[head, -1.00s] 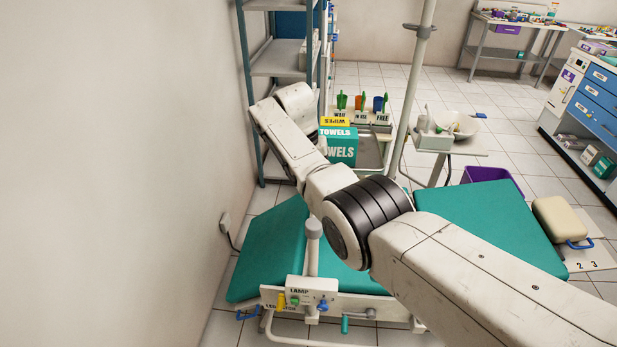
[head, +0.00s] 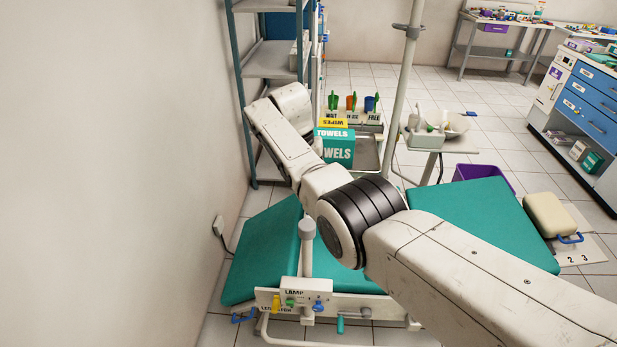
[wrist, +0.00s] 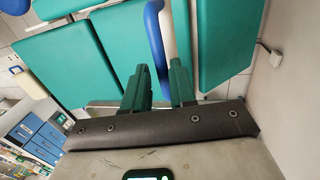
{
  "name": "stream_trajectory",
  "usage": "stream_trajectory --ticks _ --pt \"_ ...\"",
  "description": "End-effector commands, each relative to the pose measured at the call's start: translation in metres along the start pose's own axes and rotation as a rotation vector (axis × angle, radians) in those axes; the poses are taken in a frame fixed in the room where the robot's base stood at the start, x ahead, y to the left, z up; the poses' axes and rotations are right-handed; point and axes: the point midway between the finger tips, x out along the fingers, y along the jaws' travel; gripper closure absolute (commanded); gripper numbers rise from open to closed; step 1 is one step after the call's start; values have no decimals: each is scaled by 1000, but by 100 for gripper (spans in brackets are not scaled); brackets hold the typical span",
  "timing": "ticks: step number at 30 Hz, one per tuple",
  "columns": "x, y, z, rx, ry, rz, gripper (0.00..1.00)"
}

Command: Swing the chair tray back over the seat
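The teal dental chair (head: 262,262) is below my arm in the head view; its teal pads (wrist: 60,62) also show in the wrist view. A grey tray (head: 369,153) beside the towels box is beyond the chair; I cannot tell whether it is the chair tray. My gripper (wrist: 160,88) shows in the wrist view with its two green fingers apart. A blue and cream bar (wrist: 160,35) runs towards the gap between the fingers; I cannot tell whether it touches them. The head view hides my gripper behind my arm.
A towels box (head: 335,150) and tool cups (head: 352,104) stand by the shelf rack (head: 272,62). A pole (head: 402,95) rises near a basin stand (head: 440,140). A control panel (head: 310,302) is at the chair's near side. The wall is close at left.

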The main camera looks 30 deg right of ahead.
Motion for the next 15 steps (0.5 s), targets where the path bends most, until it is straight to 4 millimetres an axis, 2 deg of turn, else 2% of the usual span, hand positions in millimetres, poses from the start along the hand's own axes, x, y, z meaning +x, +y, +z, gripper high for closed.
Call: stream_trajectory --ticks 1,4,11,15 --pt "0 0 0 -1 0 0 69" --pt "0 0 0 -2 1 -1 60" --pt "0 -1 0 -3 2 -1 60" --pt "-9 -2 -1 -3 4 -3 60"
